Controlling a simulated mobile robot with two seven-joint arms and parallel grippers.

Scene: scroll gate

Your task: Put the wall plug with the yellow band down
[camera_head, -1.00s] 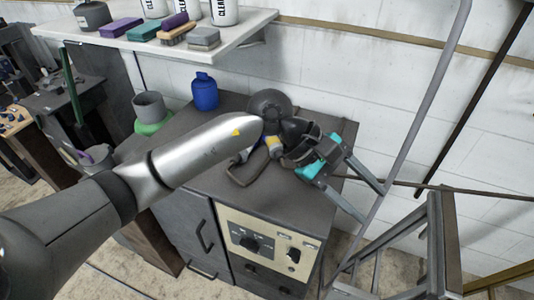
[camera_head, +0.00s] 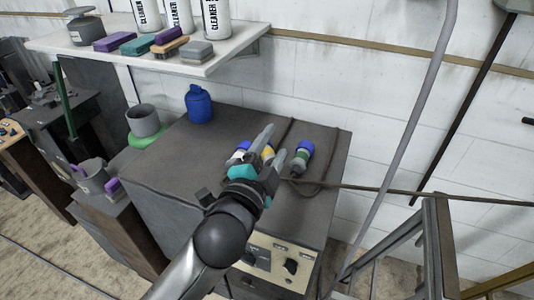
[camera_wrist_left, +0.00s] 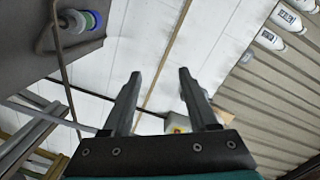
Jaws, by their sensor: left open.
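My left gripper (camera_head: 274,146), with teal at its base, is over the grey cabinet top (camera_head: 180,160). Its two fingers are apart. The wrist view shows the fingers (camera_wrist_left: 158,80) with nothing gripped between their tips. A yellow band (camera_head: 267,152) shows between or behind the fingers in the head view. A blue and white part (camera_head: 241,150) shows just left of them; I cannot tell whether it belongs to the same plug. Most of the yellow-banded plug is hidden. Another plug, with blue and green parts (camera_head: 303,152), is on the cabinet right of the fingers.
A dark cable (camera_head: 335,160) runs over the cabinet's right side. A blue bottle (camera_head: 199,104) and a grey cup (camera_head: 143,120) stand at the back left. A shelf (camera_head: 225,52) hangs above. A ladder-like frame (camera_head: 435,240) stands at the right. The cabinet's left front is clear.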

